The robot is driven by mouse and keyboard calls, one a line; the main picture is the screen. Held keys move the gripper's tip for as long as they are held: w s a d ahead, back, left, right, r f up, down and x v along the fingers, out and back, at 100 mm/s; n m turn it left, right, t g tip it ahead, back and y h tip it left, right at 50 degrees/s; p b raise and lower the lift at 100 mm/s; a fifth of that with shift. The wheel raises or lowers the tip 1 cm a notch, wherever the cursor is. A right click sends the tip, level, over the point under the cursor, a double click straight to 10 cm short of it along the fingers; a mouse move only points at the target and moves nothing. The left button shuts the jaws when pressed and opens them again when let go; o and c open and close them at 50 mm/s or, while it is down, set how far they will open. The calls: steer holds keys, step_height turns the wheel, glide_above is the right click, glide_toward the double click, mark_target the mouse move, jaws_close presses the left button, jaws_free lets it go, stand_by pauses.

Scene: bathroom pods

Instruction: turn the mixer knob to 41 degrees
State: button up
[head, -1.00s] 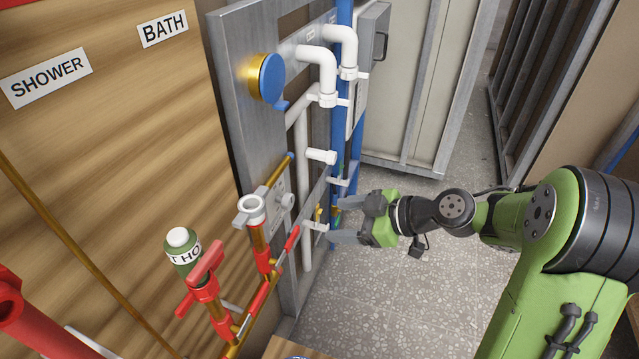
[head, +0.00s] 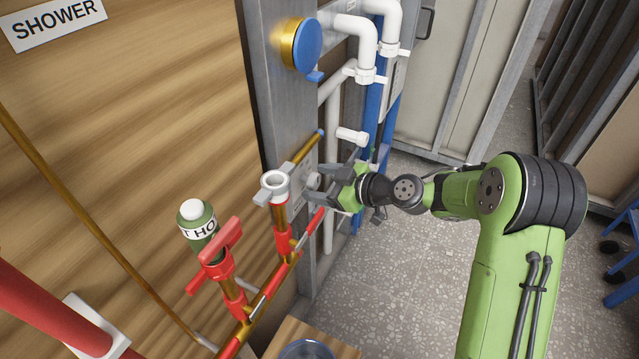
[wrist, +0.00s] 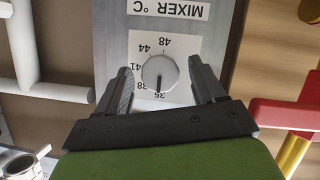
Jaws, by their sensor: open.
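The mixer knob (wrist: 160,73) is a round pale dial with a dark pointer line, on a white scale plate (wrist: 144,50) marked 35, 38, 41, 44 and 48. The scale appears upside down in the wrist view. The pointer is at about 35. My gripper (wrist: 160,84) is open, with one finger on each side of the knob and visible gaps on both sides. In the head view my gripper (head: 326,184) reaches the knob (head: 313,182) from the right. Whether the fingertips are level with the knob's depth cannot be told.
A "MIXER °C" label (wrist: 168,8) is beside the scale. Open floor (head: 400,270) lies to the right.

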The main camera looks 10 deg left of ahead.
steer(key=shift+w+a+f, duration=0.1)
steer(key=shift+w+a, duration=0.05)
steer(key=shift+a, duration=0.15)
steer(key=shift+c, duration=0.3)
steer(key=c, duration=1)
